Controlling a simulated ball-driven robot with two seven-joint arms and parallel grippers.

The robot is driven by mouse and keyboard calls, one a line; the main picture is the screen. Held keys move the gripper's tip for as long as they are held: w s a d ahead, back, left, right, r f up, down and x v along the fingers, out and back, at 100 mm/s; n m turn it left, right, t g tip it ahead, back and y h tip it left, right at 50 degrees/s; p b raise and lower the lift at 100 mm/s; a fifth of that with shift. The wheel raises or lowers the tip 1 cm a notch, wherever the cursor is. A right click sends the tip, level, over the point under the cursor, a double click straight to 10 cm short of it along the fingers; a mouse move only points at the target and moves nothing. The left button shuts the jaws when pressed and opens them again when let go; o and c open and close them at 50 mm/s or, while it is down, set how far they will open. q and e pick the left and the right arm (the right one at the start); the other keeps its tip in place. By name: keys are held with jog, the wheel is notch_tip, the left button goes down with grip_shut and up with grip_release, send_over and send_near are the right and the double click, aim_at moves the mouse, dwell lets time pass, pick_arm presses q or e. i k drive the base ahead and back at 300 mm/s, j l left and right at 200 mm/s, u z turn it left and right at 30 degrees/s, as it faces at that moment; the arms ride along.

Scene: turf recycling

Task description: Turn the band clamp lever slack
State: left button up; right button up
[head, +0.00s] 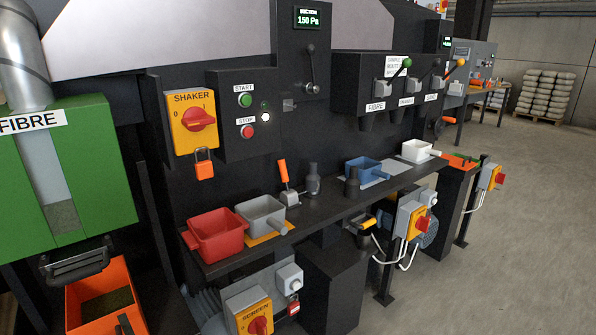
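No part that I can name for sure as the band clamp shows in the head view. A small lever with an orange grip (283,172) stands upright and slightly tilted on a grey metal block on the shelf. A black lever with a round knob (311,66) is on the dark panel under the suction display. A yellow-orange handle (367,221) sits below the shelf edge; its mount is partly hidden. I cannot tell which, if any, belongs to the band clamp. Neither of my grippers is in view.
The dark shelf (325,208) carries red (216,236), grey (262,215), blue (362,170) and white (417,151) pans. An orange bin (100,281) stands under the green fibre box (95,150). Switch boxes (412,220) project below the shelf. Open floor (500,250) lies right.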

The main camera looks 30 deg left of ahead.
aim_at(285, 179)
jog(key=i+u, duration=0.3)
jog(key=i+l+u, duration=0.25)
jog(key=i, duration=0.2)
jog(key=i+l+u, duration=0.3)
jog(key=i+j, duration=0.05)
jog(key=j, duration=0.05)
